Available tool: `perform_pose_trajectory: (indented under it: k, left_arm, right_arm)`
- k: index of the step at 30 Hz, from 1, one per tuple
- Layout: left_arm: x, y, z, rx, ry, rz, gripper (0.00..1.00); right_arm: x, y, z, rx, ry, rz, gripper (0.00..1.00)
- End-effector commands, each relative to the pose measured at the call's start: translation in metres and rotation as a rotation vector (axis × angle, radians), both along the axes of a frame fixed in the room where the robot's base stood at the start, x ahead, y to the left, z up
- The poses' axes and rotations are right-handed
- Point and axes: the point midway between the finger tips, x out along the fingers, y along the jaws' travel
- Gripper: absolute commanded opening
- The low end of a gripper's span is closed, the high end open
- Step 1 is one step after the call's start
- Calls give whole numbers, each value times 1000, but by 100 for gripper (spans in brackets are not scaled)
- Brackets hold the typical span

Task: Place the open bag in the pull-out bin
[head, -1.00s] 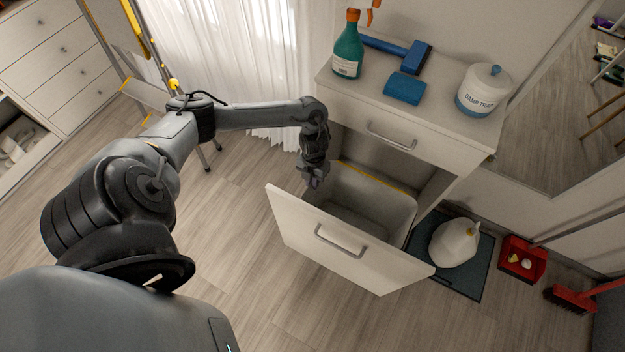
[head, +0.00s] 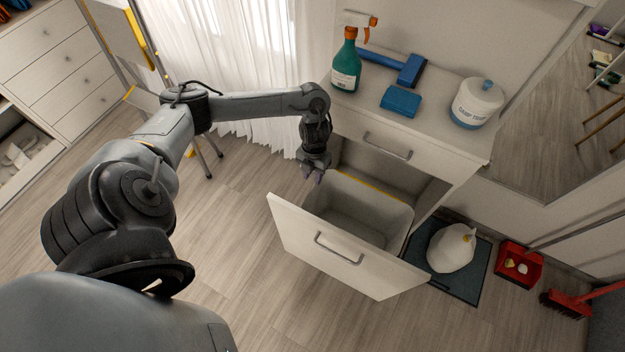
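The pull-out bin (head: 400,215) is an empty-looking grey tub behind a white drawer front (head: 300,235) with a handle, pulled out of the cabinet. My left gripper (head: 312,175) hangs fingers down by the bin's back left corner. Its small fingers look apart, with nothing seen between them. A white, rounded, bag-like thing (head: 450,250) with a yellowish spot near its top stands on a dark mat right of the bin. I cannot tell for sure that it is the open bag. My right gripper is not in view.
The cabinet top holds a green spray bottle (head: 346,68), a blue brush (head: 410,68), a blue cloth or sponge (head: 400,101) and a white tub (head: 476,104). The dark mat (head: 463,287), a red dustpan (head: 518,264) and a broom (head: 566,304) lie right. A ladder stands left.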

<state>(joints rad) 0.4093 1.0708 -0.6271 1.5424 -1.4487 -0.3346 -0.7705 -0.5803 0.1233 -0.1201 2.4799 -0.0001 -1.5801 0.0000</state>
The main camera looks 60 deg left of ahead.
Motion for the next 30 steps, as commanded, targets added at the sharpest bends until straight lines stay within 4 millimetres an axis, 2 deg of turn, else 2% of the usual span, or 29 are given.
perform_pose_trajectory:
  k: [1, 6, 12, 25, 30]
  left_arm:
    - [2, 2, 13, 2, -3, -1, 32]
    - [3, 3, 32, 1, -2, 0, 32]
    - [3, 4, 39, 0, 0, 0, 32]
    - [3, 4, 39, 0, 0, 0, 32]
    - [3, 4, 54, 0, 0, 0, 32]
  right_arm:
    - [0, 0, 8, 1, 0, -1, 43]
    - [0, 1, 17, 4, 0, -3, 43]
    - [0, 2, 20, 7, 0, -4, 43]
    - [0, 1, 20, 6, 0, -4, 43]
    - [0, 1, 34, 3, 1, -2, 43]
